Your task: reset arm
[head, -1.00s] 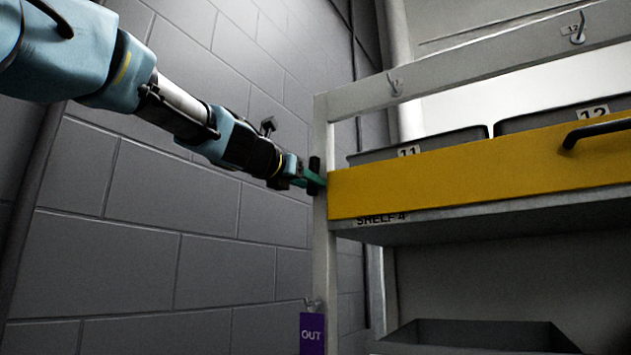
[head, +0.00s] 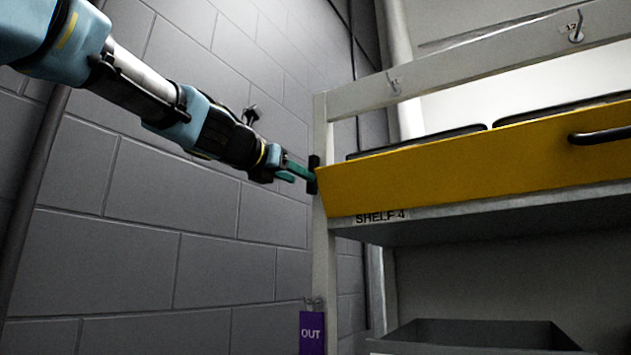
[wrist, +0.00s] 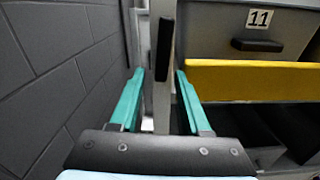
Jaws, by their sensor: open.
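My gripper (head: 297,172) is at the shelf's left upright in the head view, with green fingers beside a small black block (head: 314,174) on that post. In the wrist view my gripper (wrist: 157,95) is open, its two green fingers apart with nothing held between them. The black block (wrist: 165,48) stands ahead of the gap there. The yellow front bar (head: 470,165) of the shelf is tilted, its top edge leaning outward, with a black handle (head: 602,134) at the right. It also shows in the wrist view (wrist: 255,82), right of my right finger.
A grey block wall (head: 170,230) runs along the left. Shelf 4 (head: 480,222) holds dark bins behind the bar; a bin labelled 11 (wrist: 259,18) shows in the wrist view. A purple OUT tag (head: 312,334) hangs below, and a dark tray (head: 475,335) sits lower.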

